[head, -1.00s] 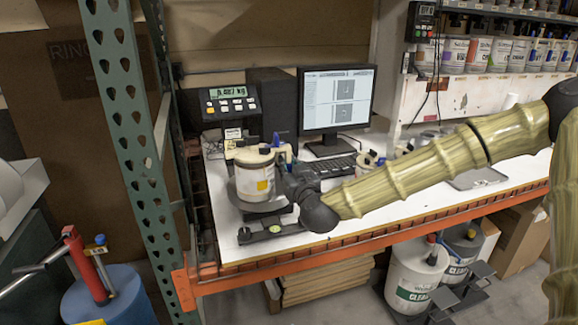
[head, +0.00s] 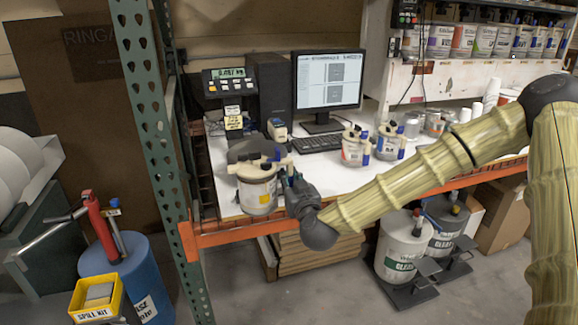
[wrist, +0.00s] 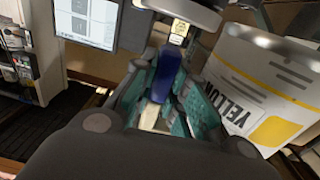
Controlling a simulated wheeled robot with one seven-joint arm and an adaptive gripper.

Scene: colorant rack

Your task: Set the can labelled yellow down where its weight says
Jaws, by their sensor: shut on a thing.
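The can labelled yellow (head: 258,192) is white with a yellow patch and shows upright at the bench's front left. In the wrist view its label (wrist: 265,85) reads YELLOW, turned over. My gripper (head: 292,188) is at its right side, shut on it. In the wrist view the fingers (wrist: 158,95) close around a blue and cream part; the exact grip is partly hidden. The scale's dark round pan (head: 243,150) shows behind the can. The scale display (head: 228,73) is lit, its digits too small to read surely.
Two small cans (head: 355,147) stand on the bench beyond my arm. A monitor (head: 328,80) and keyboard (head: 318,144) are behind. An orange beam (head: 225,237) edges the bench. Two CLEAR-type pails (head: 402,250) stand below. A blue drum (head: 125,270) stands left.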

